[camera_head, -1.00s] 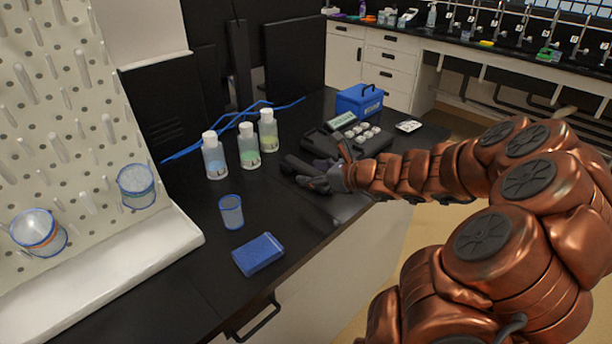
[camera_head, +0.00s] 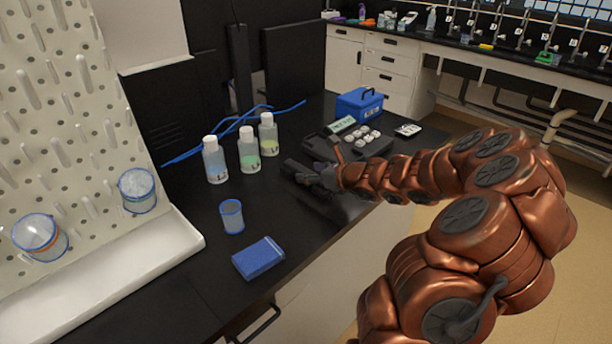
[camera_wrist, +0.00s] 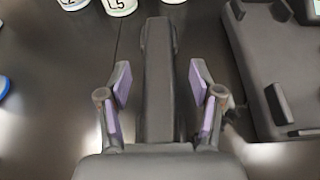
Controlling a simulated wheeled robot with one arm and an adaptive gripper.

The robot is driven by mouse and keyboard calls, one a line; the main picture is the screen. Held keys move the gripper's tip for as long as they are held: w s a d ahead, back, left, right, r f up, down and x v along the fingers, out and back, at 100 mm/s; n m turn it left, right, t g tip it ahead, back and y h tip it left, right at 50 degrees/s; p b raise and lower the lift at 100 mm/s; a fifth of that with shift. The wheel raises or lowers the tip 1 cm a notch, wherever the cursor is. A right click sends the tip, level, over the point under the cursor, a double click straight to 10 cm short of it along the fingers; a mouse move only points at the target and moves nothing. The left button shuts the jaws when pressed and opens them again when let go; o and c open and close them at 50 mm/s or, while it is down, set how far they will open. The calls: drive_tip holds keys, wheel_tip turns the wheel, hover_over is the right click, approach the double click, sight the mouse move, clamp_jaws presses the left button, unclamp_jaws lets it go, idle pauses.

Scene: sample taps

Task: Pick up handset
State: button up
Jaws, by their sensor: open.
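The handset (camera_wrist: 158,75) is a long, dark grey bar lying on the black bench. In the wrist view it runs up the middle, between the fingers of my gripper (camera_wrist: 160,98). My gripper is open, with one purple-padded finger on each side of the handset and gaps left between pads and bar. The handset's near end is hidden by my gripper's body. In the head view, the handset (camera_head: 294,165) shows as a dark shape just beyond my gripper (camera_head: 312,180), left of the black case.
The black case (camera_wrist: 265,75) with pale round pieces lies close on the right. Capped bottles (camera_head: 249,150) stand to the left. A blue-rimmed cup (camera_head: 232,217) and a blue box (camera_head: 258,258) are nearer. A blue toolbox (camera_head: 359,104) stands behind.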

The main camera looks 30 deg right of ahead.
drive_tip(key=shift+x, duration=0.8)
drive_tip(key=shift+c, duration=0.3)
clamp_jaws()
